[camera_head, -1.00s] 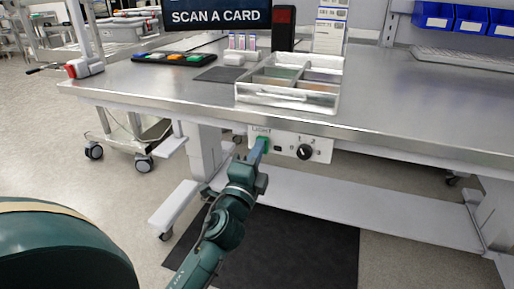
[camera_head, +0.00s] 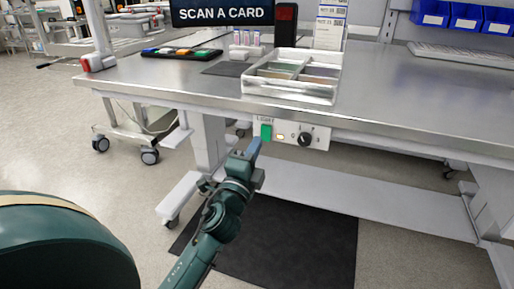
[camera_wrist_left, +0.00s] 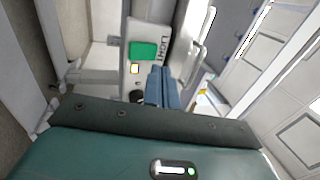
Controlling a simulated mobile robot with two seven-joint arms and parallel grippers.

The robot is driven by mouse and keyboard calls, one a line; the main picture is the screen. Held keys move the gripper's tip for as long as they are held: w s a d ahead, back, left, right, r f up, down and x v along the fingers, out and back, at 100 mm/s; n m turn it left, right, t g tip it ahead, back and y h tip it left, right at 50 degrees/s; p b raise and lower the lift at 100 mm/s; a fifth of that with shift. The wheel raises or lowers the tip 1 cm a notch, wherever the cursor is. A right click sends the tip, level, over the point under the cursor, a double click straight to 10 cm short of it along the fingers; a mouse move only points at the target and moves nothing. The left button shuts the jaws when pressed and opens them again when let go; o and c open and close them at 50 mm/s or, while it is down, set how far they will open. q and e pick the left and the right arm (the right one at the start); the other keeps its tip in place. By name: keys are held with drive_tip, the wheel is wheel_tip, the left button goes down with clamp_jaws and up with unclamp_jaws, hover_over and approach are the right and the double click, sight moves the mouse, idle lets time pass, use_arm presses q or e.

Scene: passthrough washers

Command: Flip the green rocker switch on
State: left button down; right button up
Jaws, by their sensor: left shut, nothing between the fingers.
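The green rocker switch (camera_head: 266,132) is on a white panel under the front edge of the steel bench, below the label "LIGHT". A small indicator (camera_head: 280,137) beside it glows warm yellow. My left gripper (camera_head: 256,146) is shut and empty, its blue fingertips just below and in front of the switch. The left wrist view shows the green switch (camera_wrist_left: 143,50) uncovered, with a gap to the shut fingers (camera_wrist_left: 161,74). Which way the rocker is tilted is too small to tell. My right gripper is not in view.
A black knob (camera_head: 305,139) is on the same panel, right of the switch. The steel bench (camera_head: 400,105) overhangs it and carries a divided tray (camera_head: 290,97). A black floor mat (camera_head: 300,235) lies below. The space before the panel is clear.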

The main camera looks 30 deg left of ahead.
use_arm(q)
drive_tip(key=s+d, duration=0.2)
drive_tip(key=s, duration=0.7)
drive_tip(key=shift+b, duration=0.3)
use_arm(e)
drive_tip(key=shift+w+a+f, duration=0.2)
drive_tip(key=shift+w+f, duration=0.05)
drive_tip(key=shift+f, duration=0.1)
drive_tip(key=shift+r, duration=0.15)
